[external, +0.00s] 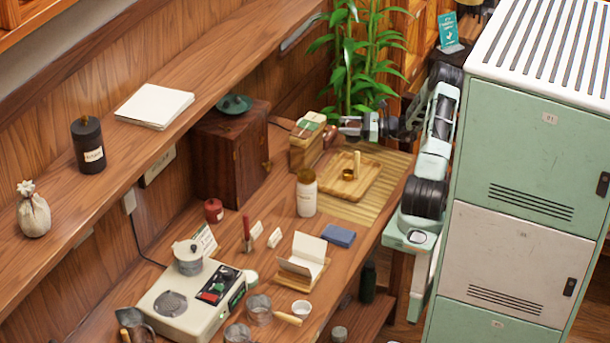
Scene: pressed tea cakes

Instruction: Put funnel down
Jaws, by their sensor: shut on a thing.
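My gripper (341,128) is at the back of the counter, pointing left, and is shut on a small reddish-brown thing that looks like the funnel (330,137). The funnel shows small, and its shape and lower end are hard to make out. It is right beside a tan box with a green top (304,151); I cannot tell whether they touch. The gripper is above and behind a wooden tray (372,185). A brass cup or scoop (348,174) and an upright light wooden stick (357,160) are on the tray.
The tray is on a slatted mat (333,205). A white jar (306,196) stands in front of the tray, with a blue block (338,235) nearby. A dark wooden cabinet (222,160) and a plant (360,60) are behind. A green locker (530,150) stands at right.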

